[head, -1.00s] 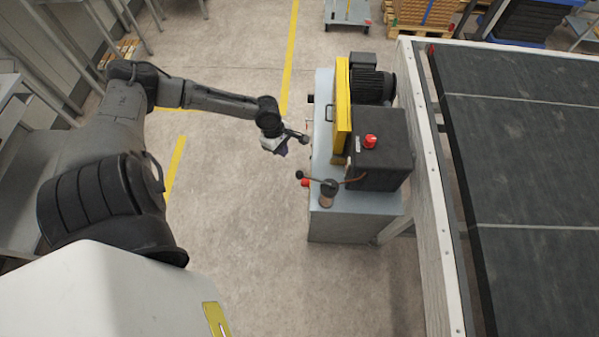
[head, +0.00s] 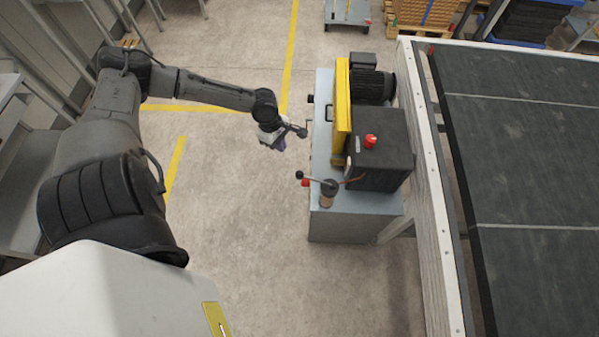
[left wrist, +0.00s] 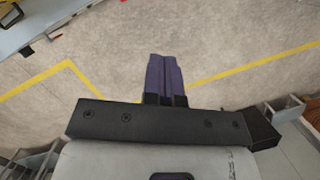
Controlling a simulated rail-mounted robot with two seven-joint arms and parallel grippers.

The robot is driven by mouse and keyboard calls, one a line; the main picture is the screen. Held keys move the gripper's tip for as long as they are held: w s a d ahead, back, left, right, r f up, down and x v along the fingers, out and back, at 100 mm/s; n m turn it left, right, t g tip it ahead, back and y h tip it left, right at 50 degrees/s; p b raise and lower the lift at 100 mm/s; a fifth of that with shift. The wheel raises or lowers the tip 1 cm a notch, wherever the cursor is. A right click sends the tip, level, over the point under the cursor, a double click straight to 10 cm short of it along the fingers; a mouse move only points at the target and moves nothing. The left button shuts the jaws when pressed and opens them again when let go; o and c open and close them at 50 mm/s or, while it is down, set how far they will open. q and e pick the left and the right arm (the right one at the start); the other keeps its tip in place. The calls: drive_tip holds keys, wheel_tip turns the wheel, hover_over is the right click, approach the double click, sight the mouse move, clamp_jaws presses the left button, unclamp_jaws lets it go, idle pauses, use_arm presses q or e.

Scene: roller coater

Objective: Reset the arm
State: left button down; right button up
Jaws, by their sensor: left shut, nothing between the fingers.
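My left arm reaches in from the left in the head view. Its gripper (head: 279,146) hangs over the open floor, to the left of the roller coater machine (head: 350,215) and apart from it. In the left wrist view the two purple fingers (left wrist: 164,76) lie side by side, shut, with nothing between them. Bare floor lies beyond the fingertips. My right gripper does not show in either view.
The machine carries a yellow guard (head: 343,110), a red button (head: 370,141) and a lever with a black knob (head: 300,175). A dark conveyor (head: 525,170) stands at the right. Shelving (head: 20,165) lines the left. The floor (head: 245,235) between is clear.

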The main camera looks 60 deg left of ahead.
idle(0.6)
use_arm(q)
drive_tip(key=s+d+r+m+t+y+p, duration=0.25)
drive_tip(key=d+r+m, duration=0.35)
drive_tip(key=d+m, duration=0.6)
drive_tip(key=s+d+r+m+t+y+p, duration=0.1)
drive_tip(key=d+r+m+t+y+p, duration=0.15)
drive_tip(key=d+r+m, duration=0.9)
drive_tip(key=s+d+f+m+g+h+p, duration=0.1)
drive_tip(key=s+d+f+g+h+p, duration=0.1)
drive_tip(key=s+f, duration=0.4)
drive_tip(key=shift+s+d+f+m+g+h+p, duration=0.35)
drive_tip(key=shift+s+p, duration=0.25)
drive_tip(key=shift+s, duration=0.5)
